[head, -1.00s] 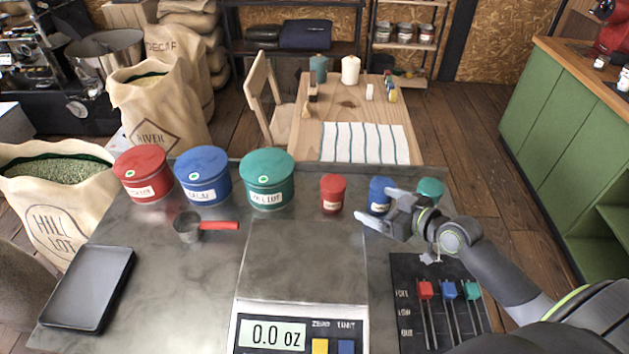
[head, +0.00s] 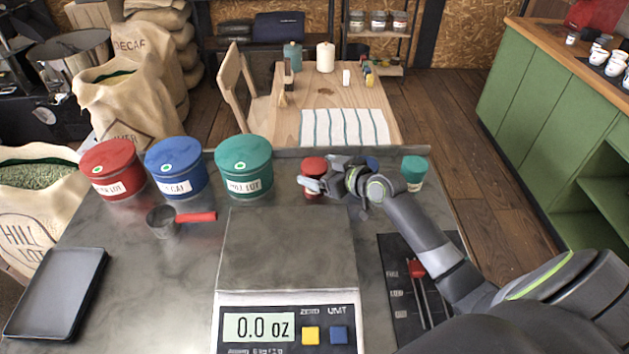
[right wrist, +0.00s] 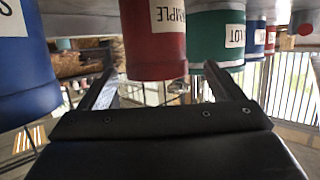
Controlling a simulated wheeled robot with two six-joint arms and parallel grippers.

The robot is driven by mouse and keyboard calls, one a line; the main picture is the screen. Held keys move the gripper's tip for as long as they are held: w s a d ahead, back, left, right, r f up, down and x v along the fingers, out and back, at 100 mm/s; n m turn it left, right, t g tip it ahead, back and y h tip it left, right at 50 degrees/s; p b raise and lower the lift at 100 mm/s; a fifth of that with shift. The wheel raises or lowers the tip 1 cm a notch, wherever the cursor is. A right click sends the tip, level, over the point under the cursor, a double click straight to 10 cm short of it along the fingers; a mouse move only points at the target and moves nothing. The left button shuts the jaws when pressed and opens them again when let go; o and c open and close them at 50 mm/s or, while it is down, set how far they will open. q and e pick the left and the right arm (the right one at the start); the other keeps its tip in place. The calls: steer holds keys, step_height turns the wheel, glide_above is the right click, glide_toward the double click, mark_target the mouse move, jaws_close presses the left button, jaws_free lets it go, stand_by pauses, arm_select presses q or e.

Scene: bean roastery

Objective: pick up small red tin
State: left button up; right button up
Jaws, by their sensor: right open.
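The small red tin (head: 314,164) stands upright on the dark counter behind the scale in the head view, partly hidden by my right gripper (head: 323,174). In the right wrist view, which is upside down, the red tin (right wrist: 152,42) with a "SAMPLE" label lies between the two spread fingers of my right gripper (right wrist: 160,70). The gripper is open, with a gap visible beside the tin. I cannot tell whether either finger touches it. My left gripper is not in view.
A small blue tin (head: 372,163), mostly hidden by my gripper, and a small green tin (head: 413,172) stand to the right. Large red (head: 112,168), blue (head: 176,166) and green (head: 244,165) tins stand left. The scale (head: 287,255) and slider panel (head: 392,262) lie in front.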

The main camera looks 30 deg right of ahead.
mark_target(309, 165)
steer(key=b+x, duration=0.2)
steer(key=x, duration=0.2)
steer(key=shift+d, duration=0.1)
steer(key=shift+w, duration=0.45)
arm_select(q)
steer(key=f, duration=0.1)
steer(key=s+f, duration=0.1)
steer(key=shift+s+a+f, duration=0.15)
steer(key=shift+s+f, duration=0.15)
arm_select(e)
steer(key=shift+s, duration=0.1)
steer(key=shift+c, duration=0.8)
steer(key=c, duration=1)
